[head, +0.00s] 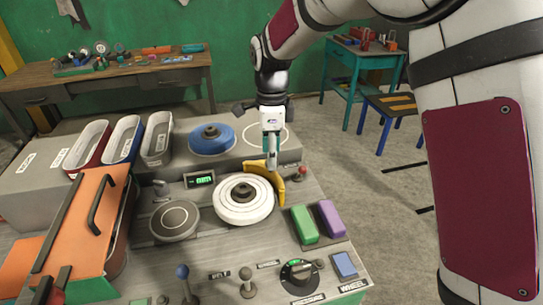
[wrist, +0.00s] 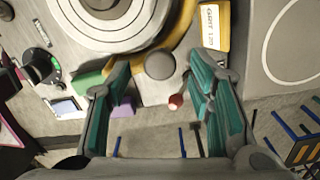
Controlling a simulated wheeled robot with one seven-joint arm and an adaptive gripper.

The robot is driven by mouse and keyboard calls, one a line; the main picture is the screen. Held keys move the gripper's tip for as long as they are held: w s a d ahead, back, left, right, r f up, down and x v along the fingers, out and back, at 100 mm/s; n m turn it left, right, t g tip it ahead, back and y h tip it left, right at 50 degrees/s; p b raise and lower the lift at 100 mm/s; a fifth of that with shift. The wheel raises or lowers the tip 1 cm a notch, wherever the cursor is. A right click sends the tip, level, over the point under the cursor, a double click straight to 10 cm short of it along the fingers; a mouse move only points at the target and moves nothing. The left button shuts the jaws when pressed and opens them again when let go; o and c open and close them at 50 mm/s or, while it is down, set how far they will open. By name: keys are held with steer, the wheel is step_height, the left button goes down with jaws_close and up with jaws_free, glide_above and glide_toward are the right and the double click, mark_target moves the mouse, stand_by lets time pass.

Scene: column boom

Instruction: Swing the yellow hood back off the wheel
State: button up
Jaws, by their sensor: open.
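The white round wheel (head: 243,200) sits on the bench top, with a dark hub in its centre. The yellow hood (head: 278,185) is a curved band at the wheel's far right edge; the wheel's top face is largely bare. In the wrist view the hood (wrist: 182,45) curves along the wheel (wrist: 105,18), beside a round grey knob (wrist: 160,66). My gripper (head: 271,158) points down at the hood's far end and partly covers it. In the wrist view its teal fingers (wrist: 160,88) are spread apart with the knob between and beyond them. I cannot tell whether they touch the hood.
A red-knobbed lever (head: 302,172) stands just right of the hood. Green (head: 304,224) and purple (head: 330,218) blocks lie at the front right. A blue wheel (head: 212,139) is behind, a grey disc (head: 175,220) left. A black dial (head: 298,273) and levers line the front.

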steer(key=shift+f, duration=0.85)
steer(key=shift+c, duration=0.3)
jaws_close()
